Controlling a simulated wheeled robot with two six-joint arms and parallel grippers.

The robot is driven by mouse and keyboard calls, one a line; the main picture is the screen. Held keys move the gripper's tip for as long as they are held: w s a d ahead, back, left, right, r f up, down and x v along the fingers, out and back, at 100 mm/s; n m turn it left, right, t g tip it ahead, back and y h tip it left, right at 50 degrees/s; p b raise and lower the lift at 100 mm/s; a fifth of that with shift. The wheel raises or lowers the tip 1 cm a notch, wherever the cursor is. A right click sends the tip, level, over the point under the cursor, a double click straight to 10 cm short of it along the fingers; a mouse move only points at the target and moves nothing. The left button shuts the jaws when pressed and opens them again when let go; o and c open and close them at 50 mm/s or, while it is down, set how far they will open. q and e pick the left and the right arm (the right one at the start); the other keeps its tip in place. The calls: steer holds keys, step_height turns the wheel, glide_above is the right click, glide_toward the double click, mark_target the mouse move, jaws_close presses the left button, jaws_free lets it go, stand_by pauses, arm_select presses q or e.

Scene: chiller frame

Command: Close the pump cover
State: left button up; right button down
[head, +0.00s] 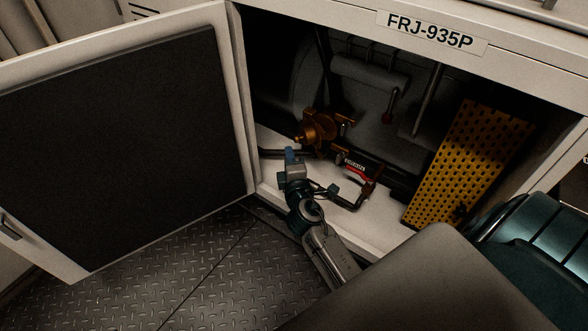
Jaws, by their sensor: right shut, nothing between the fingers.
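The yellow perforated panel (468,160), which I take to be the pump cover, stands tilted at the right side of the open cabinet bay. It is swung away from the brass-coloured pump (318,130), which is exposed at the back left of the bay. My right gripper (290,157) is shut and empty, low in the bay just in front of and left of the pump. It is well apart from the yellow panel. My left gripper is not in view.
A white cabinet door (236,110) with a dark inner panel stands wide open on the left. A pipe with a red part (356,169) lies right of my right gripper. Dark piping fills the back. The tread-plate floor (190,262) is clear.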

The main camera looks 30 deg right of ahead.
mark_target(304, 136)
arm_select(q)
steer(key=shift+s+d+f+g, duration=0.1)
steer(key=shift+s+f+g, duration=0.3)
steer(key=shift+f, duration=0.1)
arm_select(e)
steer(key=shift+w+d, duration=0.15)
steer(key=shift+d, duration=0.95)
steer(key=shift+w+d, duration=0.1)
steer(key=shift+d, duration=0.95)
